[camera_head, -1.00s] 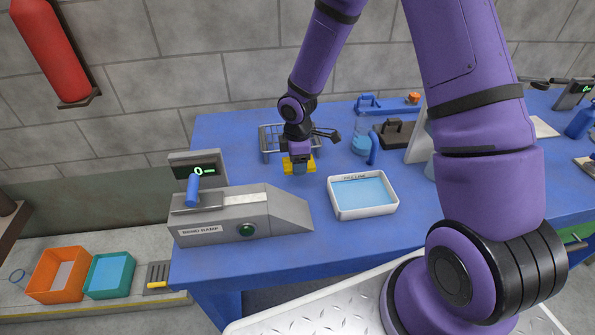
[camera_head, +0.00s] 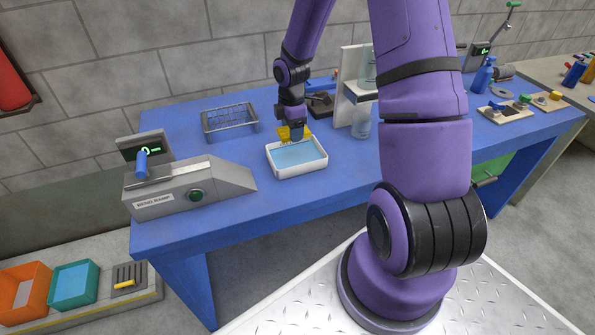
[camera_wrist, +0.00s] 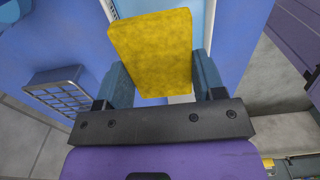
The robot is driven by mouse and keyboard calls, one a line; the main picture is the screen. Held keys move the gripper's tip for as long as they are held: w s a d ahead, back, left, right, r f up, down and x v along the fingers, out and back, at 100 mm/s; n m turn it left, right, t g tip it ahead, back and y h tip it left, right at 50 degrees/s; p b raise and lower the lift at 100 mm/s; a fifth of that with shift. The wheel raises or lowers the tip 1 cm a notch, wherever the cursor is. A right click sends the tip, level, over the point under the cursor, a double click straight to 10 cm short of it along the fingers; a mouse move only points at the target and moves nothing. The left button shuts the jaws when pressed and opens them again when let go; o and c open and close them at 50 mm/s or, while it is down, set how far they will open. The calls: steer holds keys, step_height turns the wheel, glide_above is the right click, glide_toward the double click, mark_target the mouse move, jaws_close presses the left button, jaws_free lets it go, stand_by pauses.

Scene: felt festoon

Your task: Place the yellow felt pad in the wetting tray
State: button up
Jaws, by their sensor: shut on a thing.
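The yellow felt pad (camera_wrist: 152,50) is clamped between the two fingers of my gripper (camera_wrist: 157,85) in the wrist view. In the head view, the pad (camera_head: 292,131) shows beside my gripper (camera_head: 294,135), at the back edge of the wetting tray. The wetting tray (camera_head: 298,170) is a white rectangular tray with light blue inside, on the blue table. The pad appears held above the tray's rear part; I cannot tell the exact height. In the wrist view, the pad hides much of the tray.
A wire rack (camera_head: 229,119) stands left of the tray on the blue table (camera_head: 240,207). A grey bend ramp (camera_head: 190,187) is at the left front. A white shelf stand (camera_head: 350,85) with glass vessels is to the right, close to my arm.

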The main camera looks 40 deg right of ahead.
mark_target(295, 160)
steer(key=shift+s+d+f, duration=0.25)
steer(key=shift+s+f, duration=0.05)
steer(key=shift+f, duration=4.7)
steer(key=shift+f, duration=0.15)
steer(key=o, duration=0.9)
